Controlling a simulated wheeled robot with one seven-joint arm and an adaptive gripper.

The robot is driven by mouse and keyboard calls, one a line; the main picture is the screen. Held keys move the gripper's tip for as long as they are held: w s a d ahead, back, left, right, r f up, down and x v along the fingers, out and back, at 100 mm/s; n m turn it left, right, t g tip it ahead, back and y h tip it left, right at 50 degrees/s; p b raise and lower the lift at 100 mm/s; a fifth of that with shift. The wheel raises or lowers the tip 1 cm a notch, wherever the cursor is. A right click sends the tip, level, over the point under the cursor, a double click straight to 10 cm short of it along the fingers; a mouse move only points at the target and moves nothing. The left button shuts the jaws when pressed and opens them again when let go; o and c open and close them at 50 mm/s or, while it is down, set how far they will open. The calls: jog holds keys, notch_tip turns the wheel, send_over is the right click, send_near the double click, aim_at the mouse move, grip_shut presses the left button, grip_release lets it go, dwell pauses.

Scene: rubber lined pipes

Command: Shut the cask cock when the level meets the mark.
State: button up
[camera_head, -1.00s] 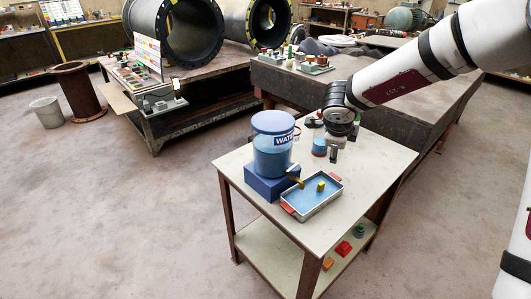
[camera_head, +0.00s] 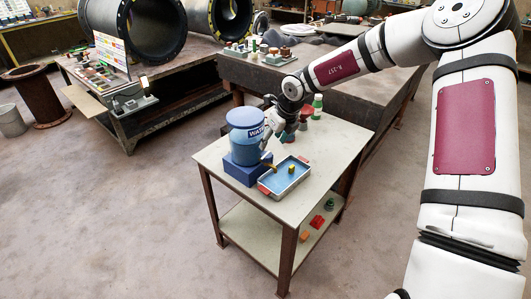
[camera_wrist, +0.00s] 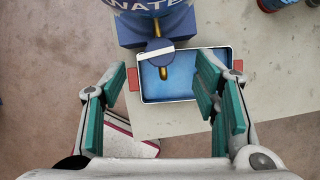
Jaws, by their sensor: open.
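The blue cask (camera_head: 244,147), lettered "WATE…", stands on a blue block (camera_head: 243,171) on the small table. Its brass cock (camera_wrist: 163,72) shows in the wrist view under a grey disc-like part (camera_wrist: 160,48) and points over the tray. The pale-rimmed tray (camera_head: 267,190), with red end handles, holds blue liquid (camera_wrist: 180,78) and a small yellow block (camera_head: 291,169). The wrist view does not show this block. I cannot make out the level mark.
A green-and-white bottle (camera_head: 317,104) and red items (camera_head: 305,113) stand behind my gripper on the table. The lower shelf (camera_head: 262,232) holds small coloured pieces. A big workbench (camera_head: 330,88) is close behind.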

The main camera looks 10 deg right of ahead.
aim_at(266, 153)
jog(key=x, duration=0.7)
jog(key=shift+w+f, duration=0.15)
jog(key=shift+f, duration=0.2)
jog(key=c, duration=1.2)
